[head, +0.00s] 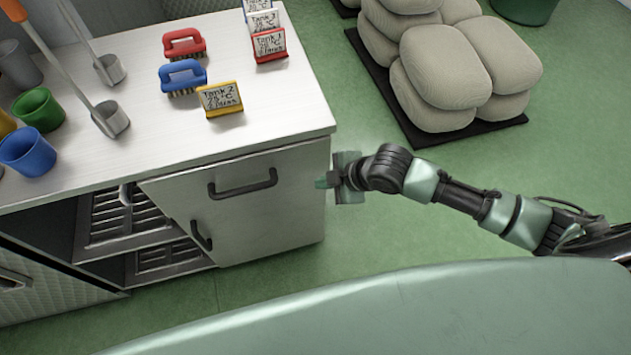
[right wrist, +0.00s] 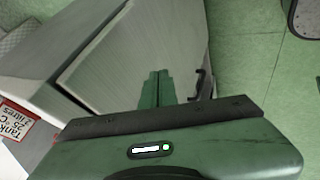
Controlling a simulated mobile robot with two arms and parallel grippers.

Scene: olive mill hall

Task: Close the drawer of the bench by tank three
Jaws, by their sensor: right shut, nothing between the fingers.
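The bench (head: 120,150) has a pale top and fills the left of the head view. Its grey front panel (head: 285,215) has a dark bar handle (head: 243,185) near the top and a second handle (head: 200,235) lower at its left edge. I cannot tell how far any drawer stands out. My right gripper (head: 322,182) is shut and empty, by the bench's right front corner. In the right wrist view its green fingers (right wrist: 157,89) lie in front of a grey panel face (right wrist: 140,45), with a dark handle (right wrist: 201,84) just right of them. Contact is unclear. My left gripper is not in view.
Two brushes (head: 183,77), tank label cards (head: 220,99), scoops and coloured cups (head: 38,110) stand on the bench top. Open racks (head: 125,225) show left of the panel. Stacked sacks (head: 445,75) lie on a dark mat at the back. Green floor (head: 290,285) is clear around my arm.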

